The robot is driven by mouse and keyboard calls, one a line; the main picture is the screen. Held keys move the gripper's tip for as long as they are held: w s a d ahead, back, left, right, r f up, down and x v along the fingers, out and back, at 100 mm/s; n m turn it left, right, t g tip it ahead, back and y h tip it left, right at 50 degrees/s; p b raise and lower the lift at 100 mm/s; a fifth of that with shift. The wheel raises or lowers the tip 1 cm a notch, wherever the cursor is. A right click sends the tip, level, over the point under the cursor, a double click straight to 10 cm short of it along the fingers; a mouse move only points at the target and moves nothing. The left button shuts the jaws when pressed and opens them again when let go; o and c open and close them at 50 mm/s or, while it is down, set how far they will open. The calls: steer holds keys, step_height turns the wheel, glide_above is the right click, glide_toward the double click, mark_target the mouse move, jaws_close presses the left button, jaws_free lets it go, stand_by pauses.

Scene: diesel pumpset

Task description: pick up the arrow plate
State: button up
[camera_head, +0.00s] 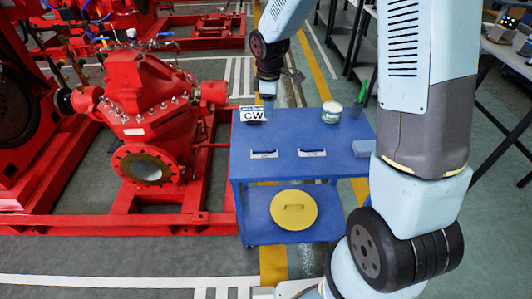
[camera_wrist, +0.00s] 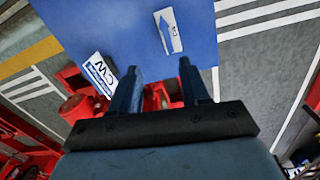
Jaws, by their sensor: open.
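A white plate with a blue arrow (camera_wrist: 168,31) lies on the blue trolley top in the wrist view, ahead of my fingers. It appears to match the left of two flat plates (camera_head: 265,153) in the head view. The other flat plate (camera_head: 312,152) lies to its right. A white CW sign (camera_head: 253,114) stands at the back left corner of the top, and also shows in the wrist view (camera_wrist: 101,74). My gripper (camera_head: 268,98) is near that corner, beside the CW sign. In the wrist view my gripper (camera_wrist: 157,80) is open, with nothing between its fingers.
The blue trolley (camera_head: 285,185) also carries a white tin (camera_head: 331,112) and a blue block (camera_head: 363,148). A round yellow lid (camera_head: 293,210) lies on its lower shelf. The red pump (camera_head: 145,110) stands close to the left. Dark benches stand at the right.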

steer(key=n, duration=0.2)
glide_above(260, 150)
step_height(260, 150, down, 5)
steer(key=shift+g, duration=0.3)
steer(key=f, duration=0.8)
steer(key=shift+w+d+f, duration=0.1)
steer(key=shift+w+d, duration=0.25)
steer(key=shift+d, duration=0.05)
steer(key=shift+s+a+f, duration=0.15)
steer(key=shift+a+f, duration=0.05)
steer(key=shift+f, duration=1.15)
steer(key=shift+s+a+f, duration=0.1)
steer(key=shift+a+f, duration=0.1)
steer(key=shift+f, duration=1.1)
steer(key=shift+c, duration=0.3)
jaws_close()
